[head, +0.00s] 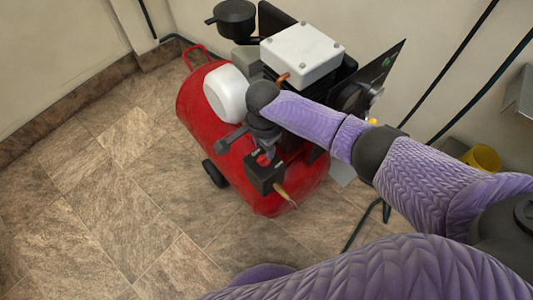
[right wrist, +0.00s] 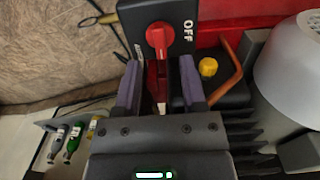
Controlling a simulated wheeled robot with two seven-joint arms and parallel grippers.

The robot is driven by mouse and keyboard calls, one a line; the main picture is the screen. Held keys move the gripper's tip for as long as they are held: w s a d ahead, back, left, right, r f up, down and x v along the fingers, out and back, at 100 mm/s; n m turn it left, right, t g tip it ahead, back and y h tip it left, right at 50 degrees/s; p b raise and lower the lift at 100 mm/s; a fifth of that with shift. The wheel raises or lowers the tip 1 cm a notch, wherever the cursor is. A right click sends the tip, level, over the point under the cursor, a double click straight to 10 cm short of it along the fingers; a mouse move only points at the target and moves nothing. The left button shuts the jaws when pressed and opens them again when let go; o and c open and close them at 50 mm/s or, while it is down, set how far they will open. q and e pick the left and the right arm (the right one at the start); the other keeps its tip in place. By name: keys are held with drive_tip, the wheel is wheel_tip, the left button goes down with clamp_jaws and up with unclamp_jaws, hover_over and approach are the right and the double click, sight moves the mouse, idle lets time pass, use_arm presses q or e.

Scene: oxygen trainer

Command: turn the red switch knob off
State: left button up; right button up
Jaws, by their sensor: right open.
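The red switch knob (right wrist: 160,38) sits on the face of a black switch box (right wrist: 183,15) in the right wrist view. White "OFF" lettering is at the knob's upper right; the knob's bar looks roughly upright in the picture. My right gripper (right wrist: 160,80) is open, its two purple fingers apart just below the knob, with nothing visibly held. Whether a finger touches the knob cannot be told. In the head view the switch box (head: 264,174) is on the near side of the red compressor, and my right gripper is right above it, partly hiding the knob. My left gripper is not in view.
The red compressor tank (head: 195,100) stands on a tiled floor by a wall. It carries a white cylinder (head: 225,93) and a white box (head: 302,52). A yellow button (right wrist: 208,67) and copper pipe (right wrist: 228,72) lie close right of my fingers. Floor at left is clear.

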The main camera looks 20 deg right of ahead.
sight(265, 157)
wheel_tip(265, 157, down, 4)
drive_tip(key=shift+f+b, duration=0.1)
drive_tip(key=shift+b, duration=0.75)
clamp_jaws()
